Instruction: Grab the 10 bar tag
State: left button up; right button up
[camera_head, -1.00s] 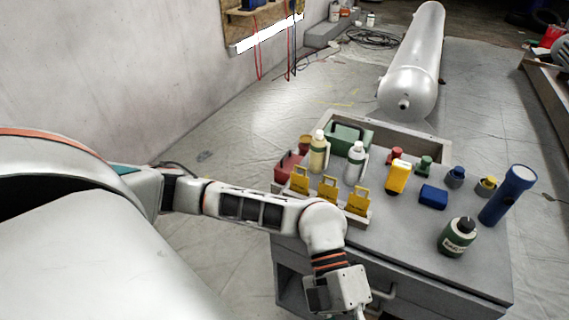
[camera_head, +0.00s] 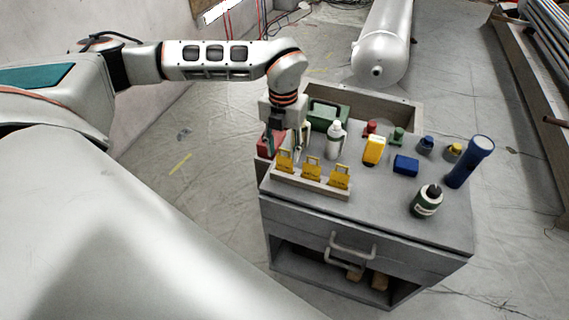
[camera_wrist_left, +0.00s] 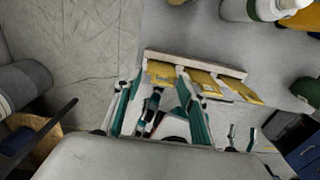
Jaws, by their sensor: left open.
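Three yellow tags stand in a row in a pale rack (camera_head: 318,187) at the cart's near left edge: a left tag (camera_head: 285,160), a middle tag (camera_head: 312,170) and a right tag (camera_head: 339,178). Their print is too small to read, so I cannot tell which is the 10 bar tag. My left gripper (camera_head: 285,150) points down at the left tag, open and empty. In the left wrist view its teal fingers (camera_wrist_left: 158,108) are spread, with one tag (camera_wrist_left: 161,73) just ahead of them. The right gripper is not in view.
The grey cart top (camera_head: 385,205) also holds a white bottle (camera_head: 335,141), a green box (camera_head: 327,115), a red item (camera_head: 270,145), a yellow item (camera_head: 374,150), a blue block (camera_head: 406,164), a dark green bottle (camera_head: 427,201) and a blue flashlight (camera_head: 470,161). A large cylinder lies behind.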

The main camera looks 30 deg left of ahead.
aim_at(285, 161)
pick_arm(q)
jog(key=f, duration=0.5)
jog(key=shift+w+f, duration=0.15)
jog(key=shift+w, duration=0.05)
jog(key=c, duration=0.6)
jog(key=shift+o, duration=0.2)
